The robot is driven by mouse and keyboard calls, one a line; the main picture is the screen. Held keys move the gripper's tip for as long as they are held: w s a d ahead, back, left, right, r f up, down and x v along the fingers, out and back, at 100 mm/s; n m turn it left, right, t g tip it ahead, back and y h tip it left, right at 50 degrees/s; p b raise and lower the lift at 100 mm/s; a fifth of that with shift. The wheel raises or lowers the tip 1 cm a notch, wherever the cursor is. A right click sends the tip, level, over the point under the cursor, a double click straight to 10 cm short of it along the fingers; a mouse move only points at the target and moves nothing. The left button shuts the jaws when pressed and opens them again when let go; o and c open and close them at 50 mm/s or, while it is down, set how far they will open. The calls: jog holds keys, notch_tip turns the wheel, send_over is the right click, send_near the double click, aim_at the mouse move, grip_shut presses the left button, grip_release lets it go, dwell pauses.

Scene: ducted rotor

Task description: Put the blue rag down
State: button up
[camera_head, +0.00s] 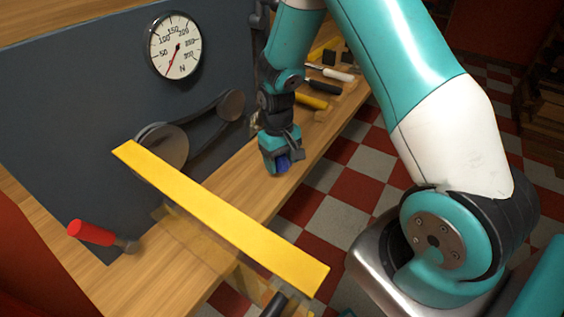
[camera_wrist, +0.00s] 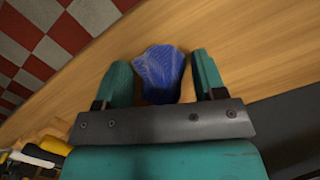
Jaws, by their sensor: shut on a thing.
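A crumpled blue rag (camera_wrist: 160,73) sits between the two teal fingers of my gripper (camera_wrist: 162,85) in the wrist view. In the head view my gripper (camera_head: 280,165) points down at the wooden bench (camera_head: 225,200), near its front edge. The blue rag (camera_head: 283,163) shows there as a small dark blue patch at the fingertips, mostly hidden by the gripper. My gripper is shut on the rag. I cannot tell whether the rag touches the bench top.
A long yellow bar (camera_head: 220,220) crosses the foreground. A grey panel (camera_head: 80,110) carries a dial gauge (camera_head: 174,45) and a belt on pulleys (camera_head: 165,146). A red-handled tool (camera_head: 92,233) is at left. Several tools, including a white-handled one (camera_head: 330,72), lie farther along the bench.

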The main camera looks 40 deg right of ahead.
jog(key=shift+f, duration=0.65)
jog(key=o, duration=0.8)
jog(key=shift+f, duration=0.1)
jog(key=shift+o, duration=0.2)
jog(key=r, duration=0.3)
jog(key=w+r, duration=0.1)
jog(key=r, duration=0.3)
jog(key=r+b, duration=0.1)
jog(key=r, duration=0.3)
jog(key=shift+w+r, duration=0.2)
jog(key=shift+r, duration=0.05)
jog(key=s+a+r+n+t+y, duration=0.15)
jog(key=s+a+r+n, duration=0.25)
jog(key=s+a+r, duration=0.65)
jog(key=s+a+r+n+y, duration=0.1)
jog(key=s+a+r, duration=0.1)
jog(key=s, duration=0.4)
jog(key=s+a+r+n+y, duration=0.1)
jog(key=s+a+r+n, duration=0.1)
jog(key=s+a, duration=0.2)
jog(key=shift+s+a+y, duration=0.3)
jog(key=shift+s+y, duration=0.05)
jog(key=shift+s, duration=0.9)
